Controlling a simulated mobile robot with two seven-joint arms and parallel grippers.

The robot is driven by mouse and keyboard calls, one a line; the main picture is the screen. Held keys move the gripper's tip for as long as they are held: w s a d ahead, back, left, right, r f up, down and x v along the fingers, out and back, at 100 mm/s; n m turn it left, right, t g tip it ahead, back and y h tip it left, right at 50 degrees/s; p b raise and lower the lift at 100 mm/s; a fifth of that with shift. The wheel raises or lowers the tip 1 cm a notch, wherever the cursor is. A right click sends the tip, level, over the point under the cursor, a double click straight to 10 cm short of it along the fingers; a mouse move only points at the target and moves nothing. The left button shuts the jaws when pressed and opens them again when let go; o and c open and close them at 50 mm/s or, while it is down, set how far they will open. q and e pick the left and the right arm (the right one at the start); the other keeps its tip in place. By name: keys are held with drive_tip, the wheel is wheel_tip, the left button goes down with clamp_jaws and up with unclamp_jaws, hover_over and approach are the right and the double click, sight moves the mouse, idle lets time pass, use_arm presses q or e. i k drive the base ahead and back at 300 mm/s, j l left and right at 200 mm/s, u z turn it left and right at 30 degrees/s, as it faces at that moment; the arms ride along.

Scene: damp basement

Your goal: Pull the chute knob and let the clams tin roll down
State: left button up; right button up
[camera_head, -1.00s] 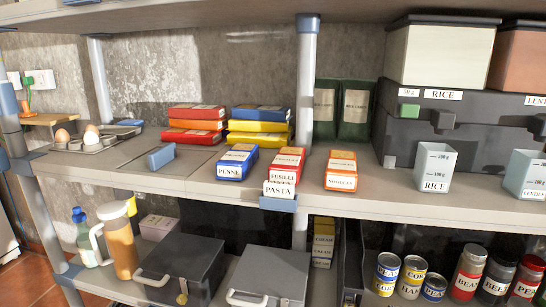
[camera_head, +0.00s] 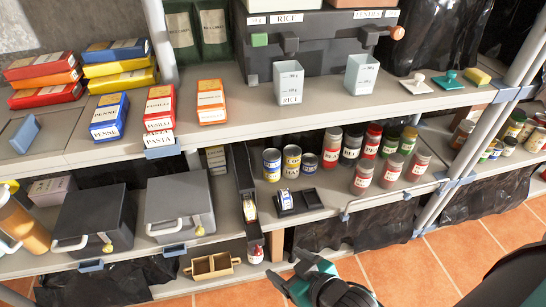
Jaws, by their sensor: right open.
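A narrow dark chute (camera_head: 243,173) slopes toward me on the lower shelf, right of two grey lidded boxes. A tin with a yellow and white label (camera_head: 250,210) lies inside it; its lettering is too small to read. A small red and white piece (camera_head: 256,254) shows at the chute's front end below the shelf edge; I cannot tell whether it is the knob. My right gripper (camera_head: 286,270), teal and black, is open and empty at the bottom middle, apart from the chute and to its lower right. My left gripper is not in view.
Upright tins (camera_head: 291,161) and several jars (camera_head: 363,173) stand right of the chute. A black holder (camera_head: 300,201) sits near the front edge. A wooden tray (camera_head: 211,266) is below, left of the chute's end. The tiled floor (camera_head: 400,270) in front is clear.

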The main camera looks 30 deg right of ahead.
sight(258, 251)
drive_tip(key=j+z, duration=0.75)
drive_tip(key=z, duration=0.15)
drive_tip(key=i+j, duration=0.05)
